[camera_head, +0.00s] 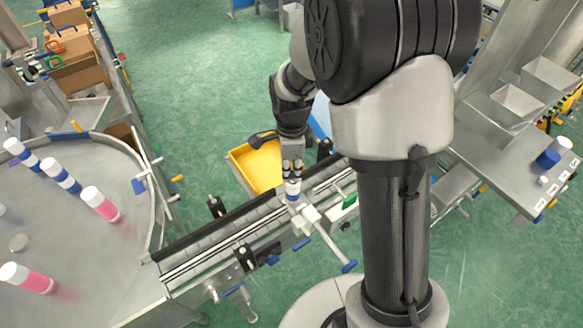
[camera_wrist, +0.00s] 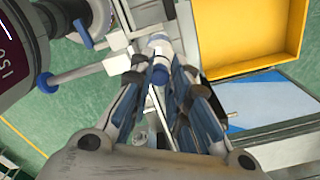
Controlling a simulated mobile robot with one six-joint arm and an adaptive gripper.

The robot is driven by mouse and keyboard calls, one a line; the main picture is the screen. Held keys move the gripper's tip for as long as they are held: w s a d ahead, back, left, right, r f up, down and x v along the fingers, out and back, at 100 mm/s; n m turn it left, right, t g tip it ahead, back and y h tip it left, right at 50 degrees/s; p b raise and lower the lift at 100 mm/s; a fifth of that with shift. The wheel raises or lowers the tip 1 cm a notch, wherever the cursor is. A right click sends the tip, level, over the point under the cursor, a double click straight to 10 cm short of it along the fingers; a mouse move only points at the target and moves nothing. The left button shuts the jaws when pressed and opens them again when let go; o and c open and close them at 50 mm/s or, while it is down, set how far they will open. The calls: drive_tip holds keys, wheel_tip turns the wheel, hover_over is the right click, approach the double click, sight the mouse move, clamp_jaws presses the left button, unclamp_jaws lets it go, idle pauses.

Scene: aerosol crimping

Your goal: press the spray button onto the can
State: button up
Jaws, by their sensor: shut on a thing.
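My gripper (camera_head: 292,172) points down over the conveyor in the head view. In the wrist view its fingers (camera_wrist: 162,78) close in towards a white and blue striped can (camera_wrist: 158,44). The can (camera_head: 292,188) is upright at the conveyor in the head view, right under the fingertips. The gripper is shut on the spray button, which is mostly hidden between the fingertips. I cannot tell whether the button touches the can.
A conveyor (camera_head: 215,246) runs past a white fixture (camera_head: 308,216) beside the can. A yellow tray (camera_head: 243,165) lies behind. Striped and pink cans stand on the round table (camera_head: 75,235) at left. A bench (camera_head: 500,165) with trays is at right.

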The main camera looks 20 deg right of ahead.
idle(0.3)
drive_tip(key=o, duration=0.7)
drive_tip(key=o, duration=0.6)
idle(0.3)
drive_tip(key=shift+r+p, duration=2.65)
drive_tip(key=shift+r, duration=0.85)
